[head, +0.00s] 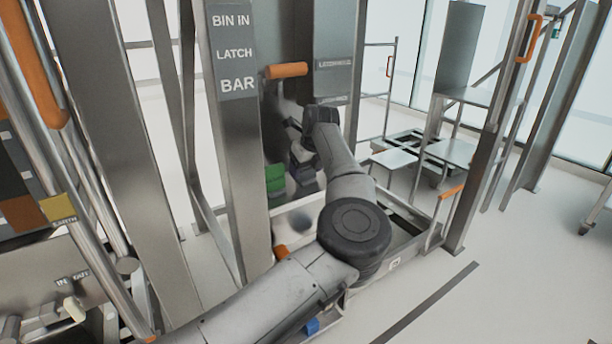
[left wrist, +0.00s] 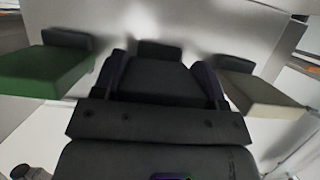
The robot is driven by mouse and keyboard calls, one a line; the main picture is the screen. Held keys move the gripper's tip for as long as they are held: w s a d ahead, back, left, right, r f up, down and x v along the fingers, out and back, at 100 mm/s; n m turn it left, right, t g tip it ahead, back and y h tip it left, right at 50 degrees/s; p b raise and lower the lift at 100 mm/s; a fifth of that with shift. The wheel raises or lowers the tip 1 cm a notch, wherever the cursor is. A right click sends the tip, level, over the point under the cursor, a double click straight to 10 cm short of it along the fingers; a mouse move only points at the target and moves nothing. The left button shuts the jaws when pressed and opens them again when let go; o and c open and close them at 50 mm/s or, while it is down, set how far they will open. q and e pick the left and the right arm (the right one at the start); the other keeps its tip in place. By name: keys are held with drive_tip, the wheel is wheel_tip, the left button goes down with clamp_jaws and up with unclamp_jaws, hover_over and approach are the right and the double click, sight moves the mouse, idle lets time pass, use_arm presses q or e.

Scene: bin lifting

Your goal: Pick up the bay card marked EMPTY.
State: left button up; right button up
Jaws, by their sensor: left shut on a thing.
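In the left wrist view, my left gripper (left wrist: 162,80) has its two dark purple fingers on either side of a dark grey block-like card (left wrist: 160,80), and it is shut on that card. A green card (left wrist: 45,68) stands to its left and a beige card (left wrist: 262,95) to its right, both apart from the fingers. No EMPTY marking is readable on any card. In the head view, my left gripper (head: 301,158) is small and partly hidden by my arm, beside the green card (head: 275,178). My right gripper is not in view.
A steel post (head: 238,150) marked BIN IN LATCH BAR stands just left of my arm, with an orange handle (head: 287,70) near its top. A metal plate (left wrist: 180,25) rises behind the cards. A frame post (head: 478,150) stands at the right.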

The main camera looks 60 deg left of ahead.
use_arm(q)
drive_tip(key=shift+c, duration=0.8)
drive_tip(key=shift+r, duration=0.15)
